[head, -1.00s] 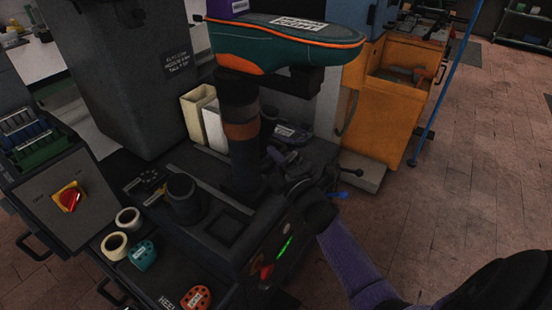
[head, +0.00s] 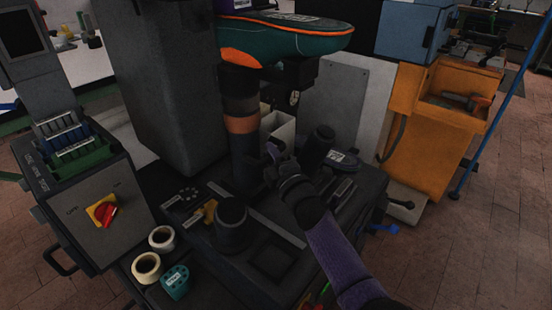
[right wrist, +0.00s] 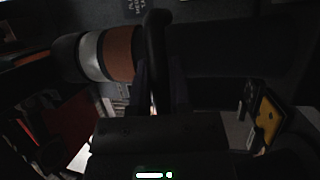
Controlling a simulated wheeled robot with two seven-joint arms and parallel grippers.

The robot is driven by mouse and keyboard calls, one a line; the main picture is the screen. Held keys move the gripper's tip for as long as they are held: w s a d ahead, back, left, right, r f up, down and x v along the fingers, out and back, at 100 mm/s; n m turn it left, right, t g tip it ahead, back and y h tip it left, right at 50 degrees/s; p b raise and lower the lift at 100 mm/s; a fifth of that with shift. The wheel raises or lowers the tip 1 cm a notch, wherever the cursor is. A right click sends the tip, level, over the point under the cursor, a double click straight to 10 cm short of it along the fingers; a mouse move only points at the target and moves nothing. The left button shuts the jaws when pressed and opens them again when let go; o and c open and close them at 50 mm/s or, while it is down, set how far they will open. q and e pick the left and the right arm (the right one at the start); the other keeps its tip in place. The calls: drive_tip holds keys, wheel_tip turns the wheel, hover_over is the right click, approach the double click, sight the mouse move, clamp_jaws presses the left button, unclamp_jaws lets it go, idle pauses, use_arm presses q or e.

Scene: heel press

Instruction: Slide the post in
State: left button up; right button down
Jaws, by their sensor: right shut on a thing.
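The post (head: 240,90) stands upright, dark with an orange-brown band, beside the tall grey column (head: 160,85). A green shoe-shaped head with orange trim (head: 285,38) sits over it. My right gripper (head: 274,158) is at the right of the post's lower part, shut on a dark handle. In the right wrist view the post (right wrist: 125,52) lies across the picture with its white and orange bands, and the fingers (right wrist: 157,95) close on the dark upright handle (right wrist: 157,35) in front of it. The post's foot is partly hidden. My left gripper is out of view.
A dark round cup (head: 232,222) stands on the bench in front of the post. Tape rolls (head: 147,267) and a teal block (head: 175,282) lie at the front left. A switch box (head: 102,210) stands left, pale bins (head: 278,128) behind, an orange cabinet (head: 432,115) right.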

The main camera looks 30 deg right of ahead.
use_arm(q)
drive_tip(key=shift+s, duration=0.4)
use_arm(e)
drive_tip(key=c, duration=1)
unclamp_jaws()
drive_tip(key=shift+r, duration=0.1)
drive_tip(key=o, duration=0.4)
drive_tip(key=shift+w+a, duration=0.2)
drive_tip(key=shift+w, duration=0.05)
drive_tip(key=shift+s, duration=0.1)
drive_tip(key=shift+s+d, duration=0.1)
drive_tip(key=shift+s, duration=0.2)
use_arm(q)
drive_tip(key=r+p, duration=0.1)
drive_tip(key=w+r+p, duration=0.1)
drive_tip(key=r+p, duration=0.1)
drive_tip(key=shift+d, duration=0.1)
use_arm(e)
drive_tip(key=s, duration=0.3)
drive_tip(key=s+f, duration=0.1)
drive_tip(key=s, duration=0.2)
drive_tip(key=s+f, duration=0.1)
drive_tip(key=s, duration=0.2)
